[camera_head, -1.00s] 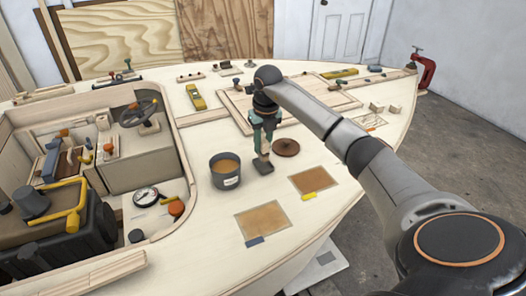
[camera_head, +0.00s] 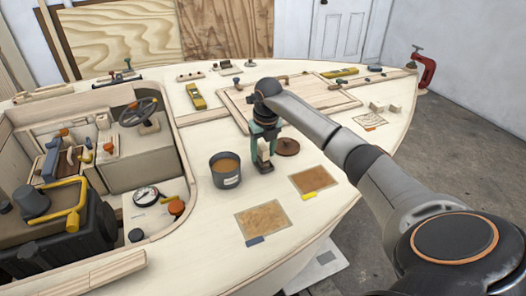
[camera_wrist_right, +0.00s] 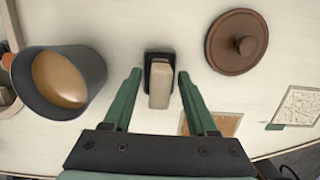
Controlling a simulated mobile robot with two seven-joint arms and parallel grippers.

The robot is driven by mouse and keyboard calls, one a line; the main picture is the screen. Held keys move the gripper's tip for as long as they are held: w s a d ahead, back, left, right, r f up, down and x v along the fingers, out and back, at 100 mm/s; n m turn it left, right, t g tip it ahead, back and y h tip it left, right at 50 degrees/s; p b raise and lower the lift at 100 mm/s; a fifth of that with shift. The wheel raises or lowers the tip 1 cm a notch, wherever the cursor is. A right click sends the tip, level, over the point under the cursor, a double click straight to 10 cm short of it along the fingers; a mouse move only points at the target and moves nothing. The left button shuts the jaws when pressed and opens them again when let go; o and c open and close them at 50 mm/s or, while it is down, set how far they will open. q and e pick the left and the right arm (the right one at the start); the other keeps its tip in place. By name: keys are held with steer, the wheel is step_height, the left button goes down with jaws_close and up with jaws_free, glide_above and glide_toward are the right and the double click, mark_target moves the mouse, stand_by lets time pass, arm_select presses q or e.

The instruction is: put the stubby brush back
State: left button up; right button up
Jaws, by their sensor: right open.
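The stubby brush (camera_head: 264,151) stands upright on the pale deck, with a light handle block on top and a dark lower part. In the right wrist view the brush (camera_wrist_right: 160,82) sits between my fingers. My right gripper (camera_head: 264,159) is open above it, its green fingers coming down on both sides of the brush. In the wrist view my right gripper (camera_wrist_right: 159,76) shows a gap between each finger and the handle. A dark pot (camera_head: 226,181) of amber liquid stands just left of the brush. My left gripper is not in view.
A round brown lid with a knob (camera_head: 287,147) lies right of the brush. Two brownish sheets, one nearer (camera_head: 264,220) and one to the right (camera_head: 315,180), lie in front. The cockpit opening with wheel (camera_head: 138,112) is at left. Bare deck surrounds the brush.

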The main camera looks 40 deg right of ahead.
mark_target(265, 150)
steer(key=shift+r, duration=0.1)
step_height(265, 150, up, 12)
steer(key=s, duration=0.1)
steer(key=shift+s+a+p, duration=0.25)
steer(key=shift+s+p, duration=0.1)
steer(key=shift+p, duration=0.1)
stand_by(1.1)
